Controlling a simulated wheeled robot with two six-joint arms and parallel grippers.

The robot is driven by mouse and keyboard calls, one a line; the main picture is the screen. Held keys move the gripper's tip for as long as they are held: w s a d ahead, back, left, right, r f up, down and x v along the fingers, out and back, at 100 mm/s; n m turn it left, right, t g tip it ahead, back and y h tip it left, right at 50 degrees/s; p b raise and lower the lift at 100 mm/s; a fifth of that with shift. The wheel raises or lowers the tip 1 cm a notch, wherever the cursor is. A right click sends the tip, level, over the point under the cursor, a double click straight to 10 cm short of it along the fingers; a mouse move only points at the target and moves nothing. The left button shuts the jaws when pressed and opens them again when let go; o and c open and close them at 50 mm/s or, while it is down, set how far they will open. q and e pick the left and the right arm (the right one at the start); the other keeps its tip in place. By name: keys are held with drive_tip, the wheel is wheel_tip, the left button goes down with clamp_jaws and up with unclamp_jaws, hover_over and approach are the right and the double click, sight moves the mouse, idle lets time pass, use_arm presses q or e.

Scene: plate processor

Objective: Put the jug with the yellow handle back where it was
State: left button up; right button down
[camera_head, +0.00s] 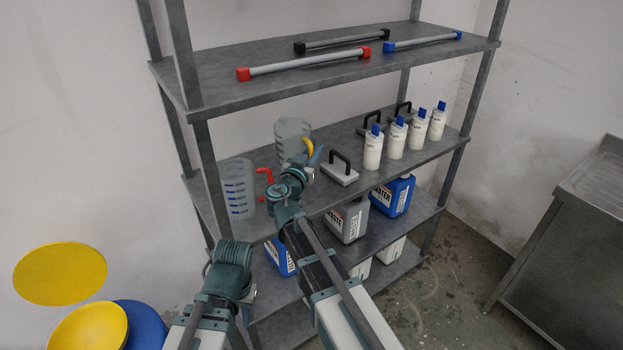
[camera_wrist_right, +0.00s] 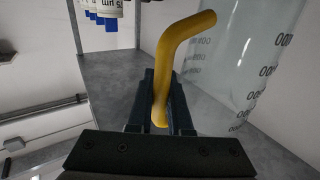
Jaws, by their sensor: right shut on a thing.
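The clear jug with the yellow handle (camera_head: 293,138) is upright at the left part of the middle shelf, toward the back. It also shows in the right wrist view (camera_wrist_right: 243,50), with its yellow handle (camera_wrist_right: 163,75) between the fingers. My right gripper (camera_wrist_right: 160,105) is shut on that handle; in the head view (camera_head: 312,162) it reaches over the shelf from the front. I cannot tell whether the jug's base touches the shelf. My left gripper (camera_head: 230,262) is low in front of the shelves, and its fingers are hidden.
A jug with a red handle (camera_head: 238,188) stands left of the held jug on the middle shelf (camera_head: 345,202). A grey block with a black handle (camera_head: 340,173) and several white bottles (camera_head: 373,150) stand to the right. Shelf posts (camera_head: 212,180) border the left side.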

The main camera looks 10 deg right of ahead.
wheel_tip(320, 180, down, 6)
drive_tip(key=b, duration=0.5)
drive_tip(key=shift+f, duration=0.15)
drive_tip(key=shift+f, duration=0.1)
drive_tip(key=c, duration=1.3)
unclamp_jaws()
drive_tip(key=shift+f, duration=0.1)
drive_tip(key=o, duration=0.5)
drive_tip(key=shift+c, duration=0.2)
drive_tip(key=shift+r, duration=0.25)
